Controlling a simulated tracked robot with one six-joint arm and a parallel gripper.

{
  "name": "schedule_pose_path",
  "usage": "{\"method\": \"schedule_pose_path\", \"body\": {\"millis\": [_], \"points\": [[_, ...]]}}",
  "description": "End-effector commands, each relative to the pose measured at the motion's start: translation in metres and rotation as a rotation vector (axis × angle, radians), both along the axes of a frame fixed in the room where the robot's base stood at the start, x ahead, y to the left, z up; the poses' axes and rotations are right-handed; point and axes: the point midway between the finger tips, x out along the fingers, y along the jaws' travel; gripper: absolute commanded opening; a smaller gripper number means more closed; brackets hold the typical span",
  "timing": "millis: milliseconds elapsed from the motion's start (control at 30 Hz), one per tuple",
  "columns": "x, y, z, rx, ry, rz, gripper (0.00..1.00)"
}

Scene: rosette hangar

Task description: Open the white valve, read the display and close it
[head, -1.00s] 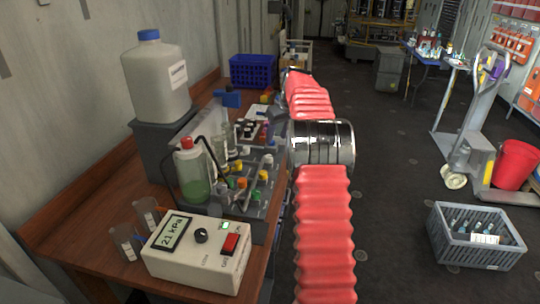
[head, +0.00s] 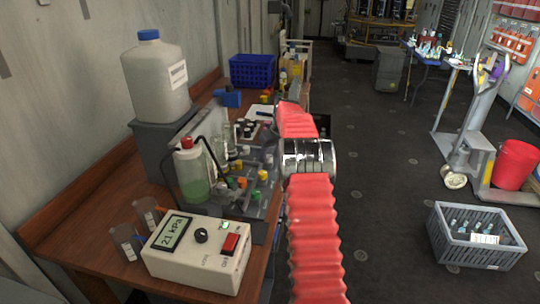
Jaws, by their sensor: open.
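A white box (head: 196,262) on the bench has a display (head: 174,234) that reads 21 kPa. It also carries a black knob, a red switch and a lit green indicator. Behind it, a grey manifold (head: 258,200) carries several small coloured valve knobs, among them green, yellow and orange ones. A pale knob (head: 250,170) shows among them, but it is too small to tell whether it is the white valve or how it is turned. My arm, in red bellows, reaches forward along the bench's right edge. My gripper is not visible.
A grey crate (head: 476,240) of bottles is on the floor at right. Floor between is clear.

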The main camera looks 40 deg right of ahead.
Motion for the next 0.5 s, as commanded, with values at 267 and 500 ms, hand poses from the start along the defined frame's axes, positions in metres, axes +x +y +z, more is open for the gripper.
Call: {"method": "schedule_pose_path", "body": {"millis": [267, 500], "points": [[0.0001, 0.0001, 0.0003, 0.000, 0.000, 0.000, 0.41], [0.0000, 0.0001, 0.0003, 0.000, 0.000, 0.000, 0.24]]}}
